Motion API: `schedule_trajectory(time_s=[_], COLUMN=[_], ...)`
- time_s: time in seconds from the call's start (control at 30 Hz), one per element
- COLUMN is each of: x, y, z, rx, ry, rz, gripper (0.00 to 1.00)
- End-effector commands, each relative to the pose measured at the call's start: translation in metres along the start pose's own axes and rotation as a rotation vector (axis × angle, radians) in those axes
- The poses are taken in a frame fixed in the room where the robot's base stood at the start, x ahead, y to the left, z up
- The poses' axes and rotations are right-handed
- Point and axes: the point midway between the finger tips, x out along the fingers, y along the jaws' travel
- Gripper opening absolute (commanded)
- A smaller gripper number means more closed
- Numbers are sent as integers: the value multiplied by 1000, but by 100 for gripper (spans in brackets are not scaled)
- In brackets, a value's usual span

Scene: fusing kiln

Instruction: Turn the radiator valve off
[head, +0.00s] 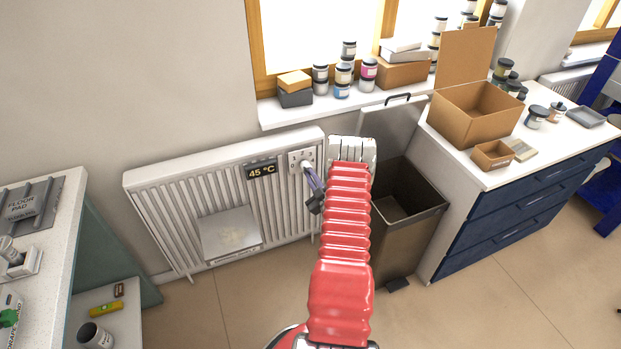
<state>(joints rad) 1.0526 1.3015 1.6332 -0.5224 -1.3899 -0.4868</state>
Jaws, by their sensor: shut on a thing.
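The white radiator (150,200) hangs on the wall below the window, left of centre in the head view. Its valve (295,156) is a small light plate with numbers at the radiator's upper right, with a pale knob on it. A dark display (261,170) beside it reads 45 °C. My gripper (308,168) reaches up to the plate from below, its tips at the knob. It is shut on the valve knob. The fingertips are small here, and the knob's exact setting cannot be read.
A dark open bin (425,222) stands right of the radiator. Beyond it is a blue-drawered cabinet (525,215) with an open cardboard box (472,118). Jars and boxes line the windowsill (275,116). A worktop (62,235) is at left. Some floor (215,310) is clear.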

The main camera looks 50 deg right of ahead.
Motion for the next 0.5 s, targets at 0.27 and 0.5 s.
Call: schedule_trajectory(time_s=[0.27,0.5], x=[3,3], y=[-4,-5], z=[-6,-5], rx=[-264,-491], ry=[14,15], rz=[-6,-6], gripper=[0,0])
